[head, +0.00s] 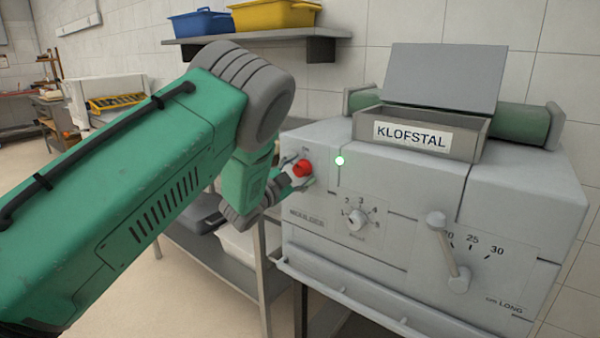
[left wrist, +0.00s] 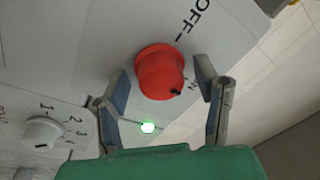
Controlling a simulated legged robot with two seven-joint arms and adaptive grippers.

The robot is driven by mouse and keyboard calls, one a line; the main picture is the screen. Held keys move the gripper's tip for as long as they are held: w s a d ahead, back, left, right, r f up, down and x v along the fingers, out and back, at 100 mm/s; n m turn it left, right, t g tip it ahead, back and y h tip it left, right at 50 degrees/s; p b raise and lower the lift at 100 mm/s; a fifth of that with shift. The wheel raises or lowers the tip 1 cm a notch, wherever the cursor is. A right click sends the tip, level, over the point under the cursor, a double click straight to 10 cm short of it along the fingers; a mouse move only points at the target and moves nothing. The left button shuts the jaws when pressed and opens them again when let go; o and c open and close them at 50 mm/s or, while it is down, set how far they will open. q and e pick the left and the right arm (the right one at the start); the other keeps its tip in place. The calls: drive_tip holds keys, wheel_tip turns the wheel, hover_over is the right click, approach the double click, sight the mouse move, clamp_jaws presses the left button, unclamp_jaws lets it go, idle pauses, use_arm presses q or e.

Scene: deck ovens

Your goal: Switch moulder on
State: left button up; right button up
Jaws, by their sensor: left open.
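The moulder (head: 380,205) is a pale grey machine with a hopper labelled KLOFSTAL. Its red rotary switch (head: 302,168) is at the upper left of the front panel. In the left wrist view the red knob (left wrist: 160,72) sits between the spread fingers, with OFF and ON lettering beside it and its dark mark toward ON. A small green light (head: 340,161) glows on the panel and also shows in the left wrist view (left wrist: 148,127). My left gripper (head: 293,172) is open around the knob; I cannot tell whether the fingers touch it. My right gripper is not in view.
A numbered dial (head: 357,219) and a lever (head: 448,252) are on the moulder's front, right of the switch. A rail (head: 350,300) runs below. A wall shelf (head: 255,38) holds blue and yellow bins. A metal table stands left of the moulder.

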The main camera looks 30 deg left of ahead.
use_arm(q)
drive_tip(key=s+a+f, duration=0.1)
drive_tip(key=s, duration=1)
drive_tip(key=shift+s+f, duration=0.25)
drive_tip(key=shift+s, duration=0.15)
